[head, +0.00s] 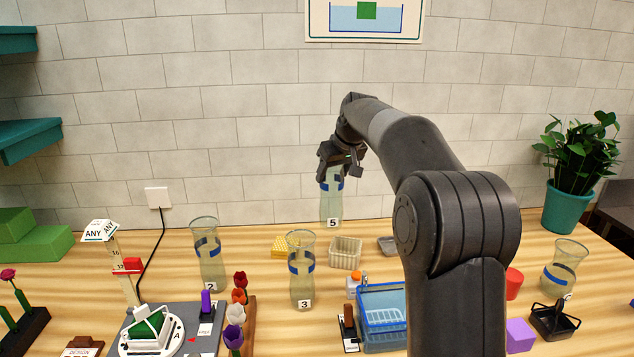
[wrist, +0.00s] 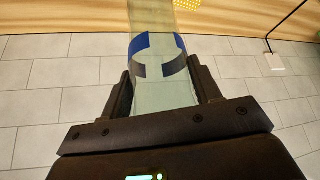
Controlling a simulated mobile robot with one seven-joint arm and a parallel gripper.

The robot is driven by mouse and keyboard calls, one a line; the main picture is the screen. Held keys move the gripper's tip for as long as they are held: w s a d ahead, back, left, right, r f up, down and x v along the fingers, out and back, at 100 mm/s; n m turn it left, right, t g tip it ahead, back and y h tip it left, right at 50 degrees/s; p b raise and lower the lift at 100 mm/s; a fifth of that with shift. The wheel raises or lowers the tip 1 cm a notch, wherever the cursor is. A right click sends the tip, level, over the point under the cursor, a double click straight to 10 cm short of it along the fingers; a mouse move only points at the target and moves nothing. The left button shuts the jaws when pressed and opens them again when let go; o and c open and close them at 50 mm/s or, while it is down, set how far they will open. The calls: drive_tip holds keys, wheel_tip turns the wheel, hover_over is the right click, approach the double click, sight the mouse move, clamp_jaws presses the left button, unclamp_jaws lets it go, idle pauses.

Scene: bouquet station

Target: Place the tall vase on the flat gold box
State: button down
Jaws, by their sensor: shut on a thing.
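My gripper (head: 335,172) is shut on a tall, clear greenish vase (head: 331,205) with a blue band and a label 5. It holds the upper part, and the vase hangs upright near the table's back edge. I cannot tell whether its base touches the table. In the wrist view the vase (wrist: 158,100) sits between the two fingers of my gripper (wrist: 160,78). The flat gold box (head: 281,247) lies on the table, left of the held vase and partly behind vase 3. A yellow dotted corner of it shows in the wrist view (wrist: 204,3).
Vase 2 (head: 208,255) and vase 3 (head: 302,272) stand left of and in front of the box. A beige basket (head: 346,253) is just right of it. A blue crate (head: 381,330) stands nearer. Another vase (head: 562,270) and a potted plant (head: 568,205) are at right.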

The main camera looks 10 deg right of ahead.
drive_tip(key=shift+a+r, duration=0.3)
drive_tip(key=shift+a, duration=0.2)
drive_tip(key=w+a+f, duration=0.4)
drive_tip(key=a+f, duration=0.6)
drive_tip(key=a, duration=0.2)
drive_tip(key=shift+f, duration=0.4)
drive_tip(key=shift+a+f, duration=0.1)
drive_tip(key=shift+f, duration=0.05)
drive_tip(key=shift+c, duration=2.3)
unclamp_jaws()
drive_tip(key=shift+f, duration=0.1)
